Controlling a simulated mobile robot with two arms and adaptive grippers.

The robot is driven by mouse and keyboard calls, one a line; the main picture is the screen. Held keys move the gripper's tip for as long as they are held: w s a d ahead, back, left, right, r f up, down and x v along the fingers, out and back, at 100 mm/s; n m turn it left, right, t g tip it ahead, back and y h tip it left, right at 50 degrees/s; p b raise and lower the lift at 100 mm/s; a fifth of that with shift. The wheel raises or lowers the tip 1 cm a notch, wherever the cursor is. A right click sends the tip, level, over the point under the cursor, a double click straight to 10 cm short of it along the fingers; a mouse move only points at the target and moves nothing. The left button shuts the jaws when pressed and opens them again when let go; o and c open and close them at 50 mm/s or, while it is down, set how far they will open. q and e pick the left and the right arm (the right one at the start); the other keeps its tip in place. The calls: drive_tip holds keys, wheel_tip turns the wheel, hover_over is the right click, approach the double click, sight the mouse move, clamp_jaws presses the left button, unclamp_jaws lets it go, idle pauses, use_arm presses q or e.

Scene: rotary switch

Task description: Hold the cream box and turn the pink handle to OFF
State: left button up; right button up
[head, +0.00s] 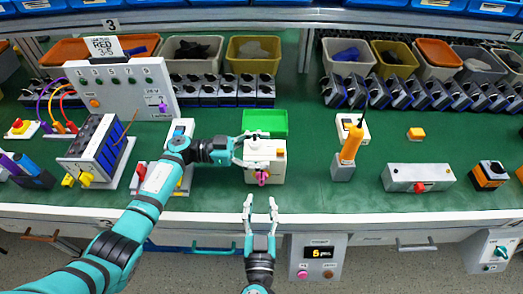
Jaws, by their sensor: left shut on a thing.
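The cream box (279,167) stands on the green bench top near the middle, below a bright green tray. A pink handle (262,177) is on its front face; its exact setting is too small to read. My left gripper (250,150) comes in from the left and is shut on the cream box near its top left; its fingers hide part of the box. My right gripper (261,205) is open and empty, fingers apart, in front of the bench edge just below the box, pointing toward it and apart from the handle.
The bright green tray (265,122) lies right behind the box. A tool with an orange handle (352,143) stands upright to the right, and a grey box with a red knob (418,178) lies farther right. The bench is clear between the box and the orange tool.

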use_arm(q)
drive_tip(key=o, duration=1.6)
drive_tip(key=a, duration=0.7)
drive_tip(key=shift+a, duration=0.25)
